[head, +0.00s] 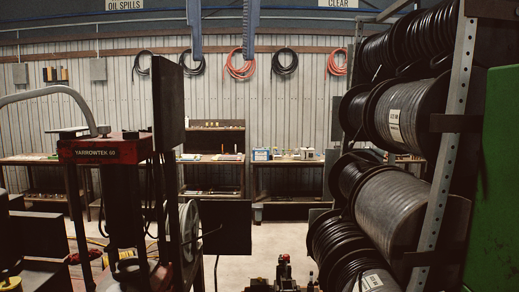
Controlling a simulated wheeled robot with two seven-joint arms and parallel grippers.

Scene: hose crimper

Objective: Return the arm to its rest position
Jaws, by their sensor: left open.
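My left gripper (222,57) shows at the top of the head view, left of the middle. Its two blue-grey fingers point down from the upper edge. They stand well apart with nothing between them, so it is open and empty. The rest of that arm is out of the picture. My right gripper is not in view.
A red and black machine marked YARROWTEK 60 (100,150) stands at the left. A rack of large hose reels (400,115) fills the right, beside a green panel (497,185). Workbenches (285,162) line the back wall under hanging hose coils (285,62). Some floor (262,240) is clear between.

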